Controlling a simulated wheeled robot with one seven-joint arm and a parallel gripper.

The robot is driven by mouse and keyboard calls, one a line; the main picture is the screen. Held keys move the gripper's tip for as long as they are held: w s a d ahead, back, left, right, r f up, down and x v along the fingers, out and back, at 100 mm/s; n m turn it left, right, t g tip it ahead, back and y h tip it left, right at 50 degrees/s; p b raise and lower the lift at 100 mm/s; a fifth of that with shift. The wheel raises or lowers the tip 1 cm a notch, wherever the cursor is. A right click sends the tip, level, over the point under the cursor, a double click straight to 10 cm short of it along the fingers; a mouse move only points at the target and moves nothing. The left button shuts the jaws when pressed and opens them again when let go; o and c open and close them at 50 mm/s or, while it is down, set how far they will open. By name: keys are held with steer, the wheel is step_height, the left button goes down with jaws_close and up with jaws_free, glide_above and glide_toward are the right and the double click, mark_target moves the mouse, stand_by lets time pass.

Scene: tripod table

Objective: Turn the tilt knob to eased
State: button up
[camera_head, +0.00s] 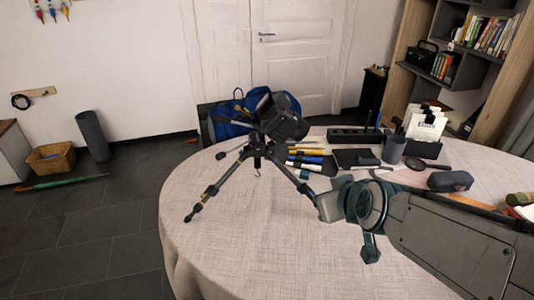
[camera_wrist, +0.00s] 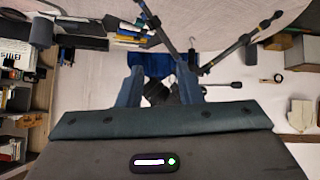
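A black tripod (camera_head: 258,150) stands with legs spread on the round, cloth-covered table (camera_head: 240,235).
Markers (camera_head: 305,158), a black pen tray (camera_head: 355,136), a grey cup (camera_head: 393,150), a paper holder (camera_head: 424,130) and a dark case (camera_head: 450,181) crowd the table's back and right. The table's front left is clear.

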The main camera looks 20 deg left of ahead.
steer(key=w+a+f+n+t+y+b, duration=0.25)
steer(key=a+n+t+b, duration=0.2)
steer(key=a, duration=0.55)
steer(key=n+t+b, duration=0.2)
steer(key=t+b, duration=0.1)
steer(key=b, duration=0.1)
glide_toward(260, 149)
steer(key=shift+m, duration=0.25)
steer(key=b+x, duration=0.1)
steer(key=x, duration=1)
steer(key=shift+b, duration=0.35)
steer(key=shift+c, duration=0.2)
jaws_close()
